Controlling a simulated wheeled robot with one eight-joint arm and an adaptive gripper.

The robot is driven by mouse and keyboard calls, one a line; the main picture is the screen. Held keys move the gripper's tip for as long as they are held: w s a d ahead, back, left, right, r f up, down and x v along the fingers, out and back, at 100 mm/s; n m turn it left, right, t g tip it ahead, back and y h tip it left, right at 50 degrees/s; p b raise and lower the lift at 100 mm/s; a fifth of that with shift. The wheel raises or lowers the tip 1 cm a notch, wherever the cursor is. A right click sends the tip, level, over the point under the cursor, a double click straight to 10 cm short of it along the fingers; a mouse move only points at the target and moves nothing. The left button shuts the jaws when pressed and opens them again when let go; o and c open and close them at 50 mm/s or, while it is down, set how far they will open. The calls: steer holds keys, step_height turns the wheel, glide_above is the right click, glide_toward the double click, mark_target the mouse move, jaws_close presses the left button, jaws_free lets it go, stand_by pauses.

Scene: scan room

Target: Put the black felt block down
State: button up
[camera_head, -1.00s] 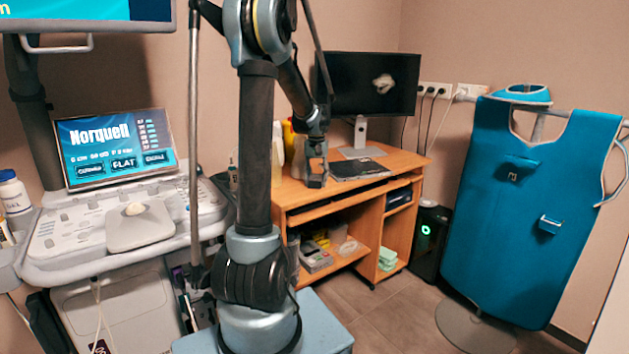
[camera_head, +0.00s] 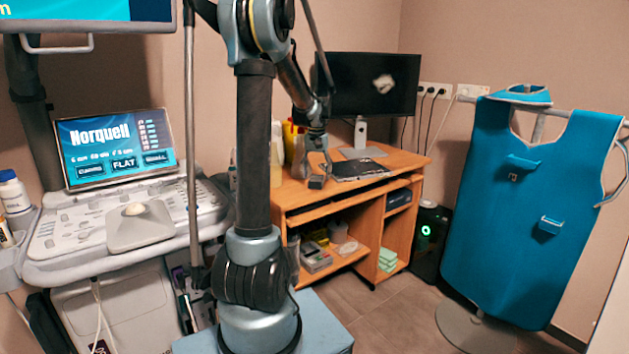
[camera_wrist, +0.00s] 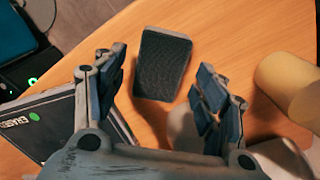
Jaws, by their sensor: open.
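The black felt block (camera_wrist: 162,65) lies on the wooden desk top, its dark textured face up and a lighter rim around it. In the head view the block (camera_head: 316,182) is a small dark shape near the desk's front edge. My gripper (camera_wrist: 157,88) is open, with its two fingers spread apart on either side of the view and the block beyond them, not held. In the head view my gripper (camera_head: 320,160) is just above the block.
A flat black case (camera_wrist: 70,122) with a green dot lies to the left of the block. Pale and yellowish cylinders (camera_wrist: 290,78) stand close on the right. The monitor (camera_head: 366,85) is at the back of the desk (camera_head: 408,163).

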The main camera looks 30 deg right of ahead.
mark_target(316, 178)
step_height(316, 178, up, 10)
steer(key=shift+f, duration=0.25)
stand_by(0.6)
